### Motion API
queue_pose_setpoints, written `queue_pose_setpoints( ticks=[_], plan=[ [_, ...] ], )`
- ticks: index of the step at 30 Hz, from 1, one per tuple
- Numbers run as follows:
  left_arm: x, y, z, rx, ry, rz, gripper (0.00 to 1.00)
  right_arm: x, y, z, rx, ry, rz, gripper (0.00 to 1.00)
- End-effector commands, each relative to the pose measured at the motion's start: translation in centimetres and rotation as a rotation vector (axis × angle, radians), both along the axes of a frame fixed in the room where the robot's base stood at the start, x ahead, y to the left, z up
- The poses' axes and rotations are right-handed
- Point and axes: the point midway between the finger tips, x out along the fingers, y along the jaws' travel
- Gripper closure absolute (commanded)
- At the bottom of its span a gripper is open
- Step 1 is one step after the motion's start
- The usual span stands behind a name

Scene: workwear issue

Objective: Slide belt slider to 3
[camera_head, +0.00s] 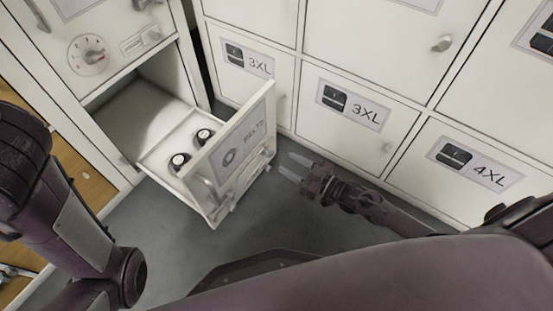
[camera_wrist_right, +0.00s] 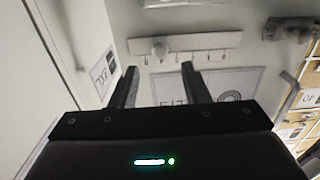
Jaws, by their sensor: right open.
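The open belt drawer (camera_head: 240,150) has a label with a round belt picture on its front. Below the label is the belt slider (camera_head: 266,153), a small pale knob on a strip. In the right wrist view the slider knob (camera_wrist_right: 158,47) sits left of the middle of its pale strip (camera_wrist_right: 205,41), which has several tick marks; I cannot read the numbers. My right gripper (camera_head: 292,167) is open and empty, apart from the drawer front, with its fingers pointing toward it. In the right wrist view its fingertips (camera_wrist_right: 158,72) lie below the knob, one on each side. My left gripper is out of view.
Two rolled belts (camera_head: 190,147) lie in the drawer. A cabinet with a dial (camera_head: 88,55) stands above it. Closed lockers marked 3XL (camera_head: 352,104) and 4XL (camera_head: 474,162) line the back right. Grey floor (camera_head: 250,225) is clear around the drawer.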

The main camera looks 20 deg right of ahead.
Motion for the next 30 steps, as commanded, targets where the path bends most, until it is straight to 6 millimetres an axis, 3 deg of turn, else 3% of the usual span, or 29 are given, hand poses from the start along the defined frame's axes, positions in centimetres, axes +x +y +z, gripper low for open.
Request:
queue_pose_setpoints(
  ticks=[9, 21, 30],
  plan=[
    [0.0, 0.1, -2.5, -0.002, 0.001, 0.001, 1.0, 3.7, 2.9, -0.3, 0.0, -0.002, 0.0, 0.58],
    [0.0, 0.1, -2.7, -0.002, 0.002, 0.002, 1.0, 4.4, 3.4, 0.0, -0.001, 0.001, -0.001, 0.59],
    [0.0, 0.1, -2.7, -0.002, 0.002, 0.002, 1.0, 4.4, 3.4, 0.0, -0.001, 0.001, -0.001, 0.99]
  ],
)
